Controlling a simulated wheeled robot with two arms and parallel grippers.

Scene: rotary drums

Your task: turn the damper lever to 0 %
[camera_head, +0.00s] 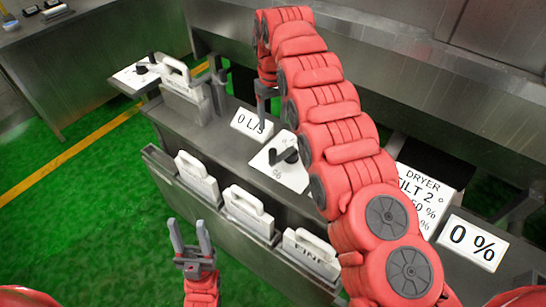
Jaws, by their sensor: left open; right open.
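A black lever (284,156) sits on a white plate (289,177) on the grey console, partly hidden behind my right arm; a small % mark shows on the plate. A second dark lever (148,66) stands on another white plate (128,76) at the console's far left end. I cannot read which is the damper lever. A 0 % sign (473,243) stands at the right. My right gripper (262,118) is open, pointing down beside the 0 L/S sign (251,124), up and left of the nearer lever. My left gripper (189,238) is open and empty, low in front of the console.
Several white handled plates (198,178) stand in a rack along the console's front, one marked FINE. Another handled block (186,92) stands near the left end. A DRYER sign (424,198) is partly behind my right arm. Green floor (80,215) is clear at the left.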

